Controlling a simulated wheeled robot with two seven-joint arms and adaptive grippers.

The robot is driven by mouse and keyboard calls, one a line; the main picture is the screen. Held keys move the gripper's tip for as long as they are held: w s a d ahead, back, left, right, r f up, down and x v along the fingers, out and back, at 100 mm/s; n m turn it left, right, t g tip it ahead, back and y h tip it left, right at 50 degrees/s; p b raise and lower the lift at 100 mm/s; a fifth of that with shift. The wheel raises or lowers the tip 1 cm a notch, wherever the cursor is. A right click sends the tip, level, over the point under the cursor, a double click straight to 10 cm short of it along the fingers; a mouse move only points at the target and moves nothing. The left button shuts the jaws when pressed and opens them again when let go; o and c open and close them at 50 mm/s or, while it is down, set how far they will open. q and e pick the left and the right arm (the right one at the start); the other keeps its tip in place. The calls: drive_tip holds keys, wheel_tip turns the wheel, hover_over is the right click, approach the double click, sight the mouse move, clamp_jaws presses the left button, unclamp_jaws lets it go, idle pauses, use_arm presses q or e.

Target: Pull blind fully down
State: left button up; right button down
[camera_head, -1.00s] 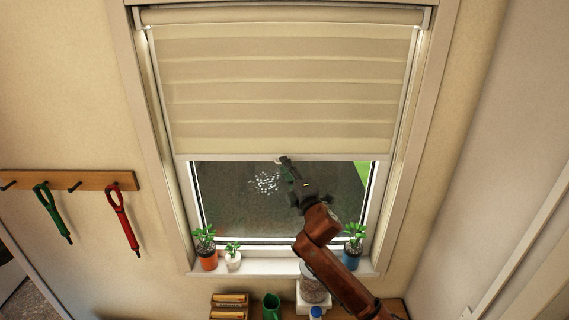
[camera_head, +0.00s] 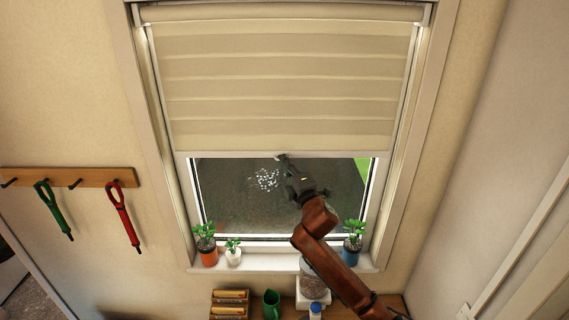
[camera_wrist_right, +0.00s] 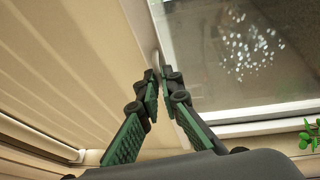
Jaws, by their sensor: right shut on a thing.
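The cream pleated blind (camera_head: 285,85) covers the upper part of the window, and its bottom bar hangs a little below the window's mid-height. It also fills the left of the right wrist view (camera_wrist_right: 60,75). My right gripper (camera_head: 284,163) is at the middle of the bottom bar, shut on the small pale pull (camera_head: 278,156). In the right wrist view the green-padded fingers (camera_wrist_right: 163,76) close around the base of the pull loop (camera_wrist_right: 156,58), which is partly hidden by them. My left gripper is not in view.
Potted plants stand on the sill: an orange pot (camera_head: 208,257), a white pot (camera_head: 233,258) and a blue pot (camera_head: 352,255). Green and red tools hang on the left rack (camera_head: 90,178). Bare glass shows below the blind.

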idle(0.4)
wheel_tip(320, 180, down, 25)
drive_tip(key=b, duration=1.5)
drive_tip(key=shift+f, duration=0.15)
drive_tip(key=c, duration=2.2)
unclamp_jaws()
drive_tip(key=shift+o, duration=0.4)
drive_tip(key=shift+s, duration=0.1)
drive_tip(key=v, duration=1.1)
drive_tip(key=shift+s, duration=0.4)
